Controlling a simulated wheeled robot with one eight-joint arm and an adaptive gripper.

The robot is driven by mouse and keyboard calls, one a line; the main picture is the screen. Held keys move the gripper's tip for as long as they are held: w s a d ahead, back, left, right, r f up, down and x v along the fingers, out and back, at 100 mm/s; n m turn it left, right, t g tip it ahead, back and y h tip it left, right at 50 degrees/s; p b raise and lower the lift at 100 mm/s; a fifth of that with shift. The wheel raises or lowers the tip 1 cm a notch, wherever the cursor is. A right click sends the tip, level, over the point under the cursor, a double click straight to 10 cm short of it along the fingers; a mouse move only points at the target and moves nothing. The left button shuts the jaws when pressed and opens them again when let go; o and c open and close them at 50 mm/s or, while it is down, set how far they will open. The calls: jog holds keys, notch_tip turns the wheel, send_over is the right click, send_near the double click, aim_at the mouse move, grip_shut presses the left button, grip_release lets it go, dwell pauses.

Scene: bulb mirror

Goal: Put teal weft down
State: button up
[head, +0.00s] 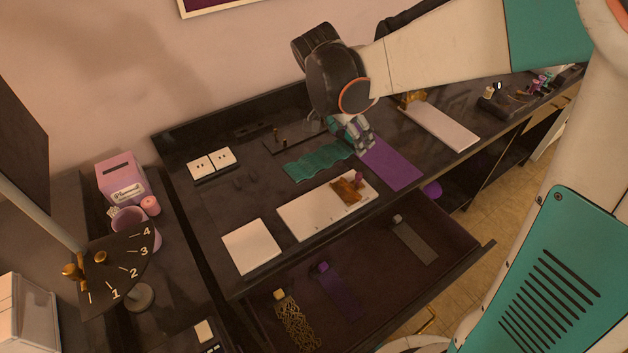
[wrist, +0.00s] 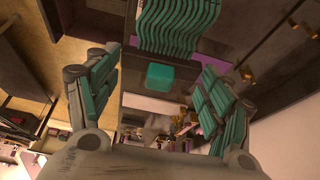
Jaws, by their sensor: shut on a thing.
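The teal weft (head: 318,162) is a wavy, ribbed strip over the dark desk top, left of a flat purple panel. My gripper (head: 354,140) is at its right end, shut on it, pointing down. In the wrist view the weft's ribbed strip (wrist: 180,25) runs out at the top, and a small teal block (wrist: 173,77) shows between my two fingers (wrist: 160,95). The strip looks level and close to the desk; I cannot tell whether it touches.
The purple panel (head: 391,164) and a white board (head: 300,213) with a brown piece (head: 347,189) lie close by. A white square (head: 251,247) is at front left. An open drawer (head: 375,262) below holds grey, purple and gold strips. A pale panel (head: 440,126) lies right.

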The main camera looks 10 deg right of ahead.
aim_at(324, 153)
jog(key=shift+w+r, duration=0.1)
jog(key=shift+r, duration=0.25)
jog(key=shift+f+m, duration=0.3)
jog(key=shift+f, duration=0.05)
notch_tip(324, 153, down, 19)
jog(key=b, duration=0.6)
jog(key=shift+d, duration=0.1)
jog(key=shift+f, duration=0.1)
jog(key=o, duration=1)
jog(key=p+v, duration=0.3)
jog(key=v, duration=0.9)
jog(key=shift+w, duration=0.15)
